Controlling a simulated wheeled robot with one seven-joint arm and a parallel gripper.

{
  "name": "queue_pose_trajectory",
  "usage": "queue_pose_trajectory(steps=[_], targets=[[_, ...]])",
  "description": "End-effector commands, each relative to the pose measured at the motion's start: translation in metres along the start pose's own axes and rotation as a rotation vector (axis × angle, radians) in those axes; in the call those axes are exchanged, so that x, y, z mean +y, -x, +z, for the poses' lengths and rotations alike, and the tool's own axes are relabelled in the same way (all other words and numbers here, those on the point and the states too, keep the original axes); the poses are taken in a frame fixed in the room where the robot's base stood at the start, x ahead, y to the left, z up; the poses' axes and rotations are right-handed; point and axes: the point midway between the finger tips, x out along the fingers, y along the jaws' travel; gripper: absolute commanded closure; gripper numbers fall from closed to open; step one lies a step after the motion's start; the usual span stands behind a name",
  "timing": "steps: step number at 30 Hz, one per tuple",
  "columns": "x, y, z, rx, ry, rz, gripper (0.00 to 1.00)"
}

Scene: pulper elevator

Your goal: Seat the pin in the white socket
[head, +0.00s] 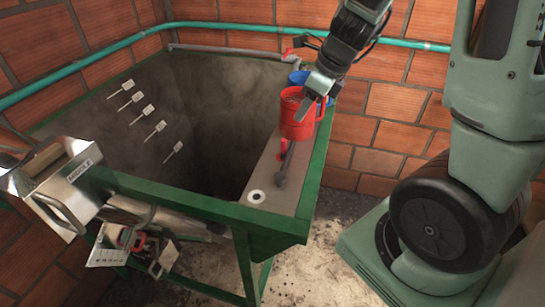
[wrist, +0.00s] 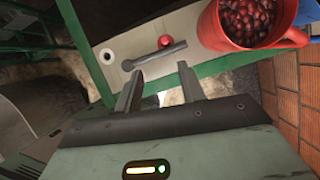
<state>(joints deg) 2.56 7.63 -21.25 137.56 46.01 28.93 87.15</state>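The white socket (head: 256,196) is a small white ring with a dark centre, set in the flat ledge on the right of the green-framed tank; it also shows in the wrist view (wrist: 106,56). The pin appears to be a dark grey rod with a thicker, rounded end (head: 281,181), lying on the ledge behind the socket and apart from it; in the wrist view the rod (wrist: 155,54) lies right of the socket. My gripper (head: 320,92) hangs by the red mug in the head view. In the wrist view its fingers (wrist: 160,82) are apart with nothing between them.
A red mug (head: 299,116) of dark red cherries stands on the ledge behind the pin, with a blue mug (head: 297,76) beyond it. A small red knob (wrist: 164,41) sits beside the rod. The deep tank (head: 205,120) opens left of the ledge; brick walls stand behind and right.

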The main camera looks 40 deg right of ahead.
Motion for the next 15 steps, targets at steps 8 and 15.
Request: queue_pose_trajectory(steps=[8,15], targets=[[-0.003,-0.048,-0.004,0.003,-0.026,-0.002,0.60],[-0.003,-0.097,-0.004,0.003,-0.022,-0.002,0.60]])
